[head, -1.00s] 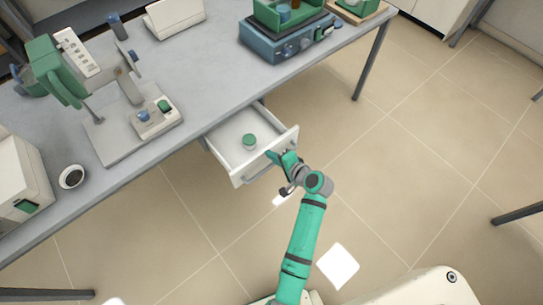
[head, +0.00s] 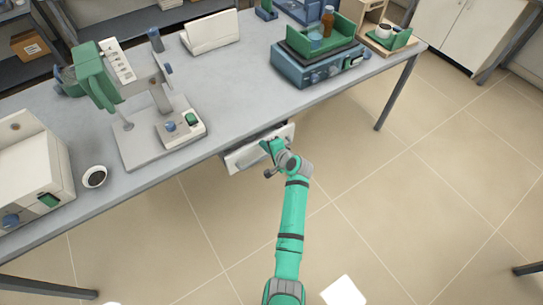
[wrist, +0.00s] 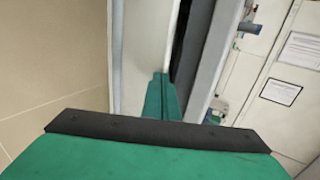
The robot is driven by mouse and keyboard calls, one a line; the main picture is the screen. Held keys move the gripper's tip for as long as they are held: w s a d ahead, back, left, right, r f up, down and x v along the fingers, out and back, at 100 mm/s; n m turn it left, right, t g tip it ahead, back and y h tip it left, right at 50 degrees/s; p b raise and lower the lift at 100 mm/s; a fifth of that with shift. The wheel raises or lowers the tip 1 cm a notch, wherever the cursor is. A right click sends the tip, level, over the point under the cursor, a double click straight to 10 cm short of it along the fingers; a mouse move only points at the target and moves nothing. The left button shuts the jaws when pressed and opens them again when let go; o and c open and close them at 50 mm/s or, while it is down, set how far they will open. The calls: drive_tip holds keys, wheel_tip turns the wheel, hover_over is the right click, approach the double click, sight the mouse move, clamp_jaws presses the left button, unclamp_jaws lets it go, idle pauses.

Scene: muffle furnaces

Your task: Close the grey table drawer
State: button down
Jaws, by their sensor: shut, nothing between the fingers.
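The drawer (head: 245,157) is under the front edge of the grey table (head: 235,85). Its pale front panel stands just a little out from the table edge, and its inside is hidden in the head view. My gripper (head: 268,146) is shut and empty, with its fingertips at the drawer front. In the wrist view the green fingers (wrist: 160,98) are together beside the pale drawer front (wrist: 140,50). A dark narrow gap shows between that panel and the table's edge. I cannot tell whether the fingertips touch the panel.
On the table stand a green and white stand device (head: 160,120), a white box device (head: 30,170), a small white cup (head: 94,176) and a blue device with a green tray (head: 320,65).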

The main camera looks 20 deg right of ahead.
drive_tip(key=w, duration=0.3)
drive_tip(key=shift+a, duration=0.35)
drive_tip(key=shift+a, duration=0.1)
drive_tip(key=s, duration=0.2)
drive_tip(key=s+d, duration=0.1)
drive_tip(key=s, duration=0.1)
drive_tip(key=shift+s, duration=0.1)
drive_tip(key=v, duration=1)
drive_tip(key=shift+d+f, duration=0.1)
